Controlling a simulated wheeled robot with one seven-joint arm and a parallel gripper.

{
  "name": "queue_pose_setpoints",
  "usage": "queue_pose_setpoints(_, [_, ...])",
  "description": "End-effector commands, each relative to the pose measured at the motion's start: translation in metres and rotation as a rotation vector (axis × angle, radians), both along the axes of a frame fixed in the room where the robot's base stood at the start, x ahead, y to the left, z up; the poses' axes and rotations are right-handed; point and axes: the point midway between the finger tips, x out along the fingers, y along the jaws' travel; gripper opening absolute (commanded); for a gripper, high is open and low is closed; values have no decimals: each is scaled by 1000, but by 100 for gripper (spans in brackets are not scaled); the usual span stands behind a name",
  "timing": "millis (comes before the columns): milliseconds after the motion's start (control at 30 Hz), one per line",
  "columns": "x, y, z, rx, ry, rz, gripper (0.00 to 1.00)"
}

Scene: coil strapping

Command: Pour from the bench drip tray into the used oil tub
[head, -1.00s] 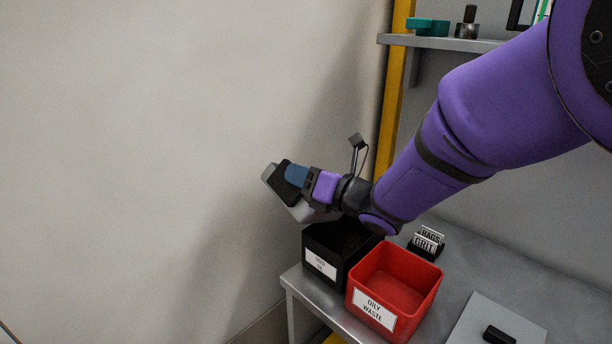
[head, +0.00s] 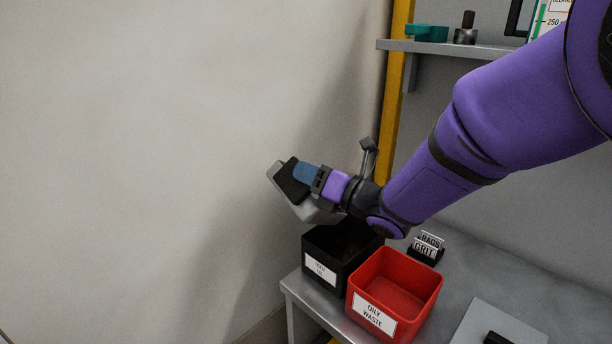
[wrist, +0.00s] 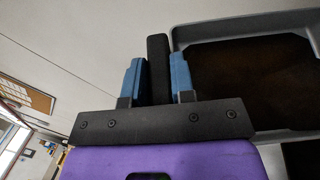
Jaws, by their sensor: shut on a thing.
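The drip tray (head: 312,212) is a shallow grey tray with a black handle. It is tilted in the air, with its lower edge just above the left rear of the black tub (head: 320,268). The tub's white label is small and seems to read used oil. My gripper (head: 299,173) is shut on the tray's handle. In the wrist view, the blue fingers of my gripper (wrist: 158,78) flank the black handle, and dark brown contents lie inside the grey tray (wrist: 240,22). No falling stream shows. The tub's inside is dark, so its contents cannot be told.
A red oily waste tub (head: 400,290) stands right beside the black tub on a grey bench (head: 465,275). Behind it is a black holder with rags and grit cards (head: 426,250). A yellow post (head: 392,100) and a shelf (head: 440,46) are behind my arm. The wall at left is bare.

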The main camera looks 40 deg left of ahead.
Motion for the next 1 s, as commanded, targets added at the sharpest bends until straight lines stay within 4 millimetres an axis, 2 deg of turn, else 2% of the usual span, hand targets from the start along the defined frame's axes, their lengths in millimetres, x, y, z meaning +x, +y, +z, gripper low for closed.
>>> queue_pose_setpoints(1000, [15, -11, 11, 60, 81, 0, 0])
